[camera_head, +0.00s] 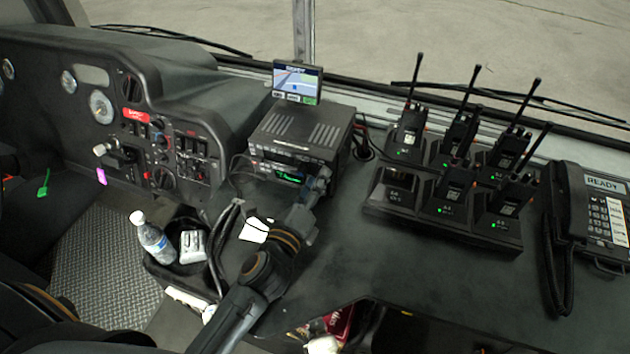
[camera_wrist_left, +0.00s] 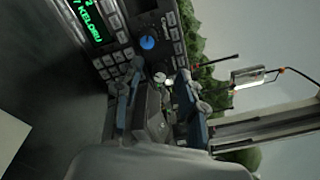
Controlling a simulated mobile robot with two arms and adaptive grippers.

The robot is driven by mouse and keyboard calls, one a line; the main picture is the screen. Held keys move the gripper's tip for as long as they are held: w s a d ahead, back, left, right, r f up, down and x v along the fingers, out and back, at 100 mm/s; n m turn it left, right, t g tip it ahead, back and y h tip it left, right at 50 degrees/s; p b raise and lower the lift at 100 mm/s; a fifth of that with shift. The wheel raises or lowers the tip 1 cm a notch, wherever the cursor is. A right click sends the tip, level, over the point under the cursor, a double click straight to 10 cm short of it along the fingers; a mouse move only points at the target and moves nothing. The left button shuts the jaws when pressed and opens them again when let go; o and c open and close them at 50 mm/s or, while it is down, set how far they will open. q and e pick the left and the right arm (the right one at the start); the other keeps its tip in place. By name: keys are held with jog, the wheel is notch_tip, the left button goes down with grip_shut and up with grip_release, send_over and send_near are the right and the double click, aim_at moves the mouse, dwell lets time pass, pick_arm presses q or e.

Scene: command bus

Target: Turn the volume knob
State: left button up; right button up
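The radio unit (camera_head: 300,140) stands on the dashboard with a green lit display, which shows close up in the left wrist view (camera_wrist_left: 88,22). A round blue knob (camera_wrist_left: 147,42) sits on its face beside the display and small buttons. I take it for the volume knob, but its label is not readable. My left gripper (camera_head: 318,184) is in front of the radio's right side in the head view, and partly hides the face. In the wrist view the left gripper (camera_wrist_left: 158,88) has its fingers apart with a gap between them, short of the blue knob. My right gripper is not in view.
A small navigation screen (camera_head: 297,82) stands on top behind the radio. Several handheld radios stand in a charger (camera_head: 395,190) to the right, with a desk phone (camera_head: 597,215) beyond. A water bottle (camera_head: 152,238) stands at the lower left. Cables hang left of the radio.

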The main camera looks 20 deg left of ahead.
pick_arm(q)
grip_shut()
dwell(0.3)
